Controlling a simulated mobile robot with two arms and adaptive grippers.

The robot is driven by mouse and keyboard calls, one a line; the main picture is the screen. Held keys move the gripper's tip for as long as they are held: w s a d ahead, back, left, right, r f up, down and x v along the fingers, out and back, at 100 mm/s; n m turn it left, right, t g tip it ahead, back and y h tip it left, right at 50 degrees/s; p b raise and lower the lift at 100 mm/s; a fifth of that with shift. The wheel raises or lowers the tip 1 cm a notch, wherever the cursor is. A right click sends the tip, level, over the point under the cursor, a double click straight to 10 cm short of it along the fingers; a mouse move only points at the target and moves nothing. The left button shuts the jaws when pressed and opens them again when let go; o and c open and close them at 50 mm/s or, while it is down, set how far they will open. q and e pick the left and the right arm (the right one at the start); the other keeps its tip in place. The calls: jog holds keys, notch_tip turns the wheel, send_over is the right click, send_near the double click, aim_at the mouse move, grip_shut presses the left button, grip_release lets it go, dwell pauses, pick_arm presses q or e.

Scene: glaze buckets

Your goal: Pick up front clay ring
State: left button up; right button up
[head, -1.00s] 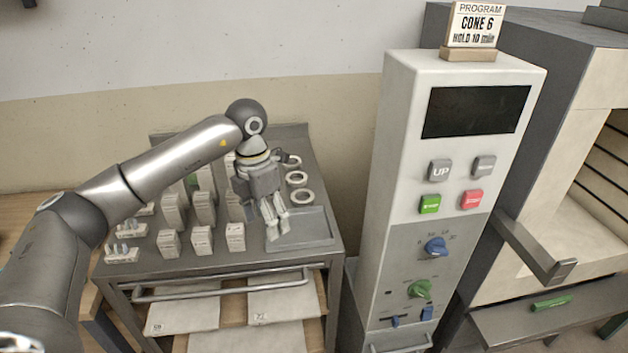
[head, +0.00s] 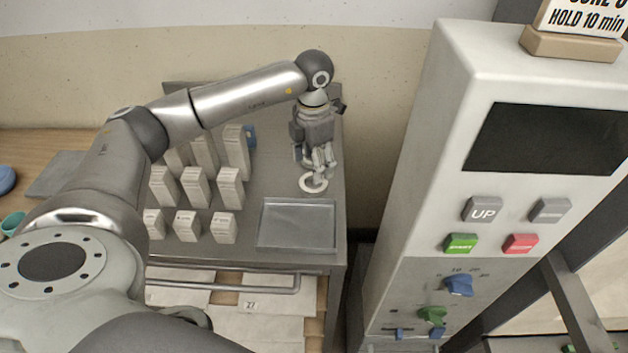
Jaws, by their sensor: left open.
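The front clay ring (head: 313,186) is a pale flat ring lying on the grey cart top (head: 249,255), behind the shallow tray. My left gripper (head: 318,171) points down right over this ring, its fingers covering the ring's rear part. The fingers look apart; I cannot tell whether they touch the ring. Other rings behind it are mostly hidden by the gripper. My right gripper is not in view.
A shallow grey tray (head: 297,225) lies at the cart's front right. Several pale upright blocks (head: 195,187) stand in rows to the left. A white control panel (head: 455,130) rises to the right of the cart.

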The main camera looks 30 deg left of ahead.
pick_arm(q)
jog(key=f+p, duration=0.1)
jog(key=f, duration=0.1)
jog(key=f+p, duration=0.1)
jog(key=f, duration=0.1)
jog(key=shift+w+d+f, duration=0.15)
jog(key=shift+w, duration=0.05)
jog(key=shift+f, duration=0.65)
jog(key=shift+c, duration=3.4)
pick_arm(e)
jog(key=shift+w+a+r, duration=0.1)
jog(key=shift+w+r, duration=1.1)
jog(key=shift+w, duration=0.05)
